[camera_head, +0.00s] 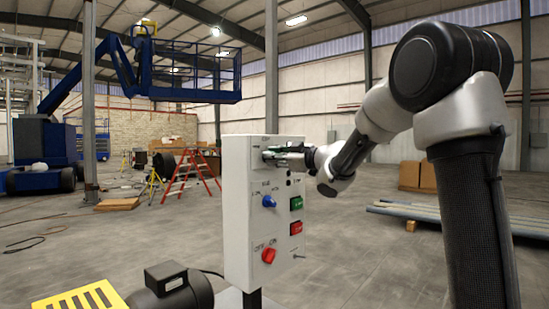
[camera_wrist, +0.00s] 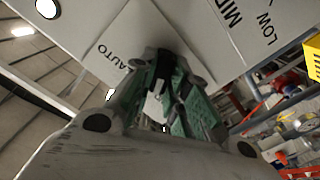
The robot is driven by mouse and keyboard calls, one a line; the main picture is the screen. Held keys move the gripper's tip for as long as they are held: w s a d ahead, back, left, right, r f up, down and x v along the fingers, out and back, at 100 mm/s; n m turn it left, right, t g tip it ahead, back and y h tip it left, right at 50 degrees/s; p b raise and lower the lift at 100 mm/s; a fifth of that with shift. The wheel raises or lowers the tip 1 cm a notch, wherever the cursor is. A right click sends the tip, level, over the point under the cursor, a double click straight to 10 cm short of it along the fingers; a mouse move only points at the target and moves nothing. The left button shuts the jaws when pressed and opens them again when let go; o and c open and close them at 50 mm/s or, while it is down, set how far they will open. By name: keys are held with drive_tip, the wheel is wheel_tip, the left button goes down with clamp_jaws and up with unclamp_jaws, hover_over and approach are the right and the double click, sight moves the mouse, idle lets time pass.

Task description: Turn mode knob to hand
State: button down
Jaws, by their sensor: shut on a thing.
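A white control box (camera_head: 236,200) stands upright on a post in the head view. My gripper (camera_head: 278,156) reaches in from the right to the top of its front face. In the wrist view, the green-lined fingers of my gripper (camera_wrist: 168,75) are closed together at the panel, shut on the mode knob. The knob is largely hidden between the dark fingertips, so I cannot tell its pointing direction. The AUTO label (camera_wrist: 124,56) is printed on a plate beside the fingertips. No HAND label can be read.
Below my gripper are a blue knob (camera_head: 268,201), a red knob (camera_head: 268,256), a green button (camera_head: 296,203) and a red button (camera_head: 296,228). A black motor (camera_head: 172,288) sits at the box's lower left. Pipes (camera_head: 460,217) lie on the floor at right.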

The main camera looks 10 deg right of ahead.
drive_tip(key=shift+n, duration=1.4)
drive_tip(key=c, duration=1.4)
unclamp_jaws()
drive_tip(key=shift+a, duration=0.1)
drive_tip(key=v, duration=1.2)
drive_tip(key=shift+f, duration=0.1)
